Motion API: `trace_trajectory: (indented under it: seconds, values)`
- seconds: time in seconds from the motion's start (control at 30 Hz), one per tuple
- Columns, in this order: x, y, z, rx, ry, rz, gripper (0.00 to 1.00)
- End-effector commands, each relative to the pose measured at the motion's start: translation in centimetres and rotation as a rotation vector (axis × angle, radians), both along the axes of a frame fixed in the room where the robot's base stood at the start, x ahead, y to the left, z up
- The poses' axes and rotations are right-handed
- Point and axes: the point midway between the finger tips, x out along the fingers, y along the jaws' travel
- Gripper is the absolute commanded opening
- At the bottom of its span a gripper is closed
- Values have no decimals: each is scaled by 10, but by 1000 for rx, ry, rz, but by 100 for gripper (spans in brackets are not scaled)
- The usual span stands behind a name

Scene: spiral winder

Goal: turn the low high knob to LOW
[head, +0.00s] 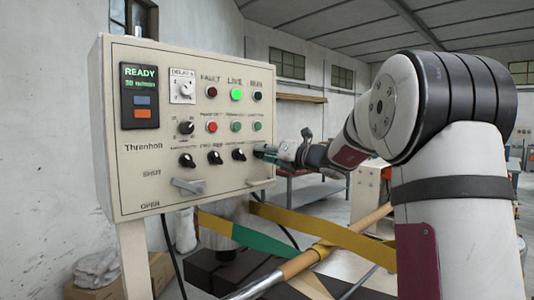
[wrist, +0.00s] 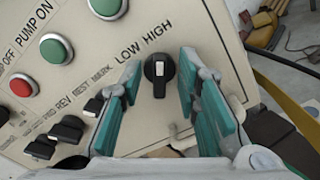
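The low high knob (wrist: 159,75) is a black rotary knob with a white mark, under the printed words LOW and HIGH in the wrist view. Its white mark points up toward the gap between the two words, a little nearer HIGH. My gripper (wrist: 158,95) is open, with a teal finger on each side of the knob and visible gaps between. In the head view my gripper (head: 272,156) is at the panel's right edge, where it hides the knob.
The cream control panel (head: 135,180) carries other black knobs (head: 215,157), green and red buttons (wrist: 57,49), and a lever (head: 188,186) below. A yellow band (head: 340,236) and a wooden-looking roller (head: 300,263) run below and right of the panel.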

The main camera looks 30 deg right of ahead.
Motion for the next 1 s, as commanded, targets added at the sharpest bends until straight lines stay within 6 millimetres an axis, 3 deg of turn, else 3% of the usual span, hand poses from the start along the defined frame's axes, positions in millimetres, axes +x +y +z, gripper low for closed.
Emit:
trace_trajectory:
  seconds: [0.17, 0.3, 0.73, 1.0]
  values:
    - [0, 0, 0, 0, 0, 0, 30]
    - [0, 0, 0, 0, 0, 0, 1]
    - [0, 0, 0, -31, -7, 1, 0]
    - [1, 1, -1, -183, -38, 0, 0]
